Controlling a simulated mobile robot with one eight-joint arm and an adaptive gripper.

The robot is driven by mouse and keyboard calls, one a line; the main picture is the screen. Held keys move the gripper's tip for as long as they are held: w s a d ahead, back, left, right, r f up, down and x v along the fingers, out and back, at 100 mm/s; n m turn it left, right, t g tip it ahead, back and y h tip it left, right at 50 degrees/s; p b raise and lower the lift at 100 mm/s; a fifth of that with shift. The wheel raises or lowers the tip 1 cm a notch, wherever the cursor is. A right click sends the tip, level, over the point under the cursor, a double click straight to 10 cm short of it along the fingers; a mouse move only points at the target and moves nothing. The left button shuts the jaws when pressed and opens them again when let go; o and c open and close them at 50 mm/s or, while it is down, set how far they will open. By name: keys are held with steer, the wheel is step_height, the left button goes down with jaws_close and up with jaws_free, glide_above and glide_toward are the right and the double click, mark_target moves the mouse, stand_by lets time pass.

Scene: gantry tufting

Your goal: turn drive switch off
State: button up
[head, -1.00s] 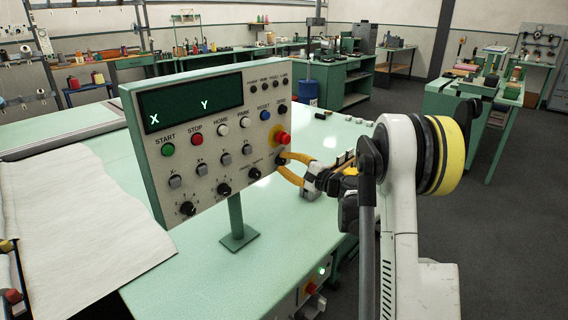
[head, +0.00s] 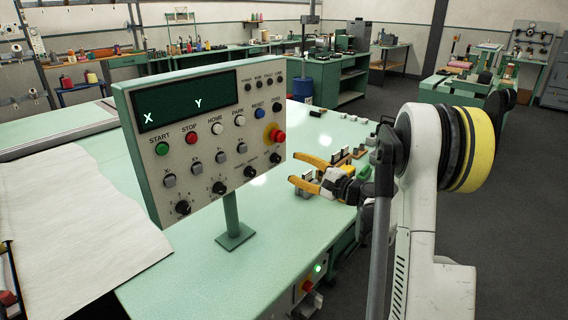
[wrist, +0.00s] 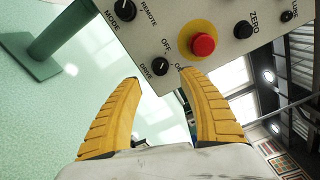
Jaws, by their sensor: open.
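The drive switch is a small black knob labelled DRIVE, with OFF and ON marks, at the edge of the pale control panel (head: 205,150). In the wrist view the knob (wrist: 160,67) shows just beyond and between my fingertips. In the head view the knob (head: 276,158) is at the panel's lower right. I cannot tell which mark it points to. My gripper (head: 294,169) has yellow fingers, spread open and empty, just right of the panel and apart from it. It also shows in the wrist view (wrist: 160,76).
A red emergency button on a yellow ring (wrist: 203,45) sits close to the drive knob. The mode knob (wrist: 123,10) is on its other side. The panel stands on a green post (head: 231,215) on the green table (head: 290,235). Small parts lie behind my gripper.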

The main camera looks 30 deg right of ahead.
steer(key=shift+v, duration=2.25)
